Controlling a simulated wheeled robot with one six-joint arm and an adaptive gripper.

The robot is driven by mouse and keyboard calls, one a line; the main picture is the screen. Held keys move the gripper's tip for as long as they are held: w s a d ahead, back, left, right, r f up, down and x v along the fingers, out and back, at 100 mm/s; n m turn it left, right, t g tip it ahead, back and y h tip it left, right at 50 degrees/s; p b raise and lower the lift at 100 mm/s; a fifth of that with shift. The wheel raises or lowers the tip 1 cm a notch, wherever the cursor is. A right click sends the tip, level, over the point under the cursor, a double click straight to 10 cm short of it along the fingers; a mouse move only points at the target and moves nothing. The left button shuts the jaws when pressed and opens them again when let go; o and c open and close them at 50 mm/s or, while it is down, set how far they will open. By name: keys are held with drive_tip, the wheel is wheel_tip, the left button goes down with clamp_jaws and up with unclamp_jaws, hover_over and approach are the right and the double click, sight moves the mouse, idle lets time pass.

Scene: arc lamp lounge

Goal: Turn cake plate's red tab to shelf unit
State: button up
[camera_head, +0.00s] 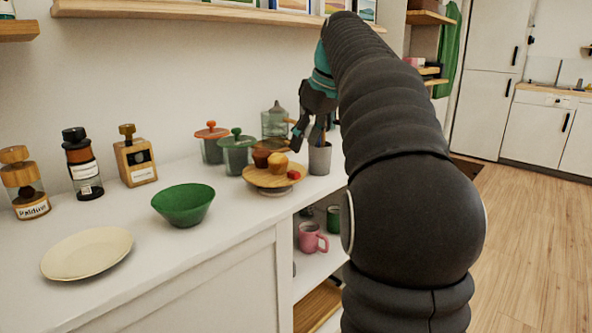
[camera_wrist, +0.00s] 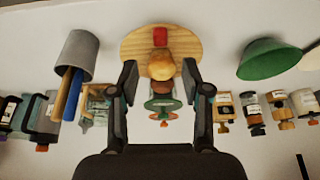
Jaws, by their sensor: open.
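The cake plate (camera_head: 256,180) is a round wooden board on a low foot, standing on the white counter, with muffins (camera_head: 277,161) on top. Its red tab (camera_head: 294,175) is at the near right edge in the head view. In the wrist view the plate (camera_wrist: 135,46) lies beyond my fingertips, with the red tab (camera_wrist: 160,36) at its top edge and the muffins nearer to me. My gripper (camera_head: 307,137) is open and empty, above and behind the plate. In the wrist view its fingers (camera_wrist: 159,72) are spread apart on both sides of a muffin, seemingly not touching it.
A grey utensil cup (camera_head: 319,158) stands close right of the plate. Lidded jars (camera_head: 238,155) stand behind it, and a green bowl (camera_head: 183,204) is to the left. Open shelves (camera_head: 312,262) with mugs are below the counter; wall shelves (camera_head: 428,18) are at the back right.

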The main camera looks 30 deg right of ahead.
sight(294, 172)
drive_tip(key=b+x, duration=0.1)
drive_tip(key=x, duration=0.7)
drive_tip(key=shift+s, duration=0.1)
clamp_jaws()
